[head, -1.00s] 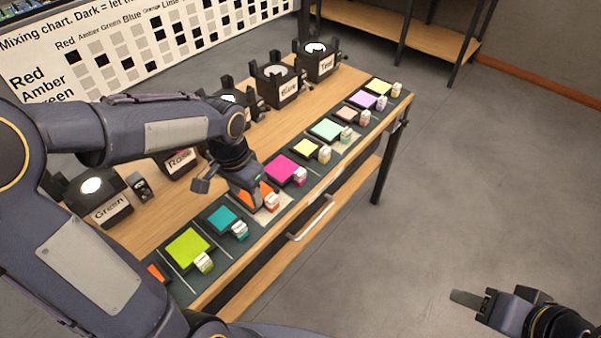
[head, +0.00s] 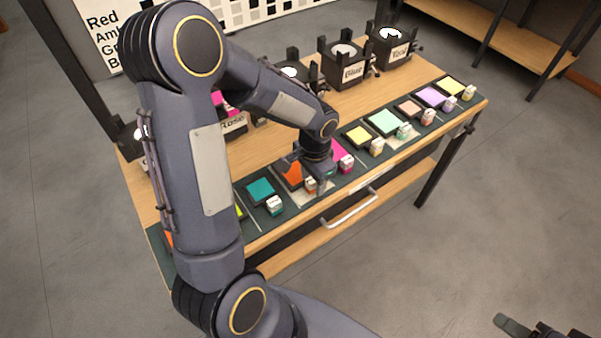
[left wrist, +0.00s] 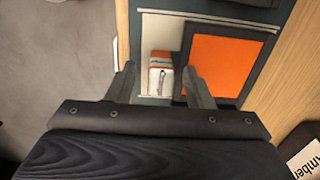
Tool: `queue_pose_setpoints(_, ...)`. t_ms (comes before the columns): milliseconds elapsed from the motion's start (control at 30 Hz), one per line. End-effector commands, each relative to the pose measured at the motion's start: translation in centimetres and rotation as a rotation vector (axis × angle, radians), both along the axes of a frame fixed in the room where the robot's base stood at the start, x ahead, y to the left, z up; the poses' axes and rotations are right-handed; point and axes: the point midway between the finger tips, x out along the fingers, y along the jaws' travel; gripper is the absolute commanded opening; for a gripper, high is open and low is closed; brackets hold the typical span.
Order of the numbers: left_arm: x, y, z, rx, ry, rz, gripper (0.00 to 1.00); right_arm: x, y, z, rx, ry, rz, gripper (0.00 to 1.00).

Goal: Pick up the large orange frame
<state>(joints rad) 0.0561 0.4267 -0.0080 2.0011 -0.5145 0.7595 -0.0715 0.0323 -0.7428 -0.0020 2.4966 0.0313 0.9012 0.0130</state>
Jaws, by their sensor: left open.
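A dark square frame with an orange panel (head: 291,174) lies flat on the green strip near the table's front edge. In the left wrist view the orange frame (left wrist: 222,65) is at the upper right. A small white and orange block (left wrist: 161,73) lies beside it on a pale plate. My left gripper (head: 303,176) is open and empty above them. In the left wrist view its fingers (left wrist: 160,72) stand either side of the block, one overlapping the frame's near left corner. Contact cannot be told. My right gripper (head: 512,326) is partly cut off at bottom right.
Another orange piece (head: 168,240) at the strip's left end is mostly hidden by my left arm. A teal frame (head: 260,189) and a magenta one (head: 338,151) flank the orange frame. Black lamp boxes (head: 346,68) stand behind. A handle (head: 350,209) juts from the table's front.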

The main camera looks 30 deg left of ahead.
Motion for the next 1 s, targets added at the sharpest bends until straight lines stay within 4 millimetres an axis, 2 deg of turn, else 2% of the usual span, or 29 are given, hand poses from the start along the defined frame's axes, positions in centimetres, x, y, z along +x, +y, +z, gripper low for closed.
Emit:
queue_pose_setpoints(167,0.0,0.0,0.0,0.0,0.0,0.001,0.46,0.0,0.0,0.0,0.0,0.0,0.0,0.47)
queue_pose_setpoints(500,0.0,0.0,0.0,0.0,0.0,0.001,0.01,0.0,0.0,0.0,0.0,0.0,0.0,0.47)
queue_pose_setpoints(833,0.0,0.0,0.3,0.001,-0.001,0.001,0.0,0.0,0.0,0.1,0.0,0.0,0.0,0.47)
queue_pose_setpoints(1000,0.1,0.0,1.6,0.001,-0.005,0.001,0.0,0.0,0.0,0.3,0.0,0.0,0.0,0.47)
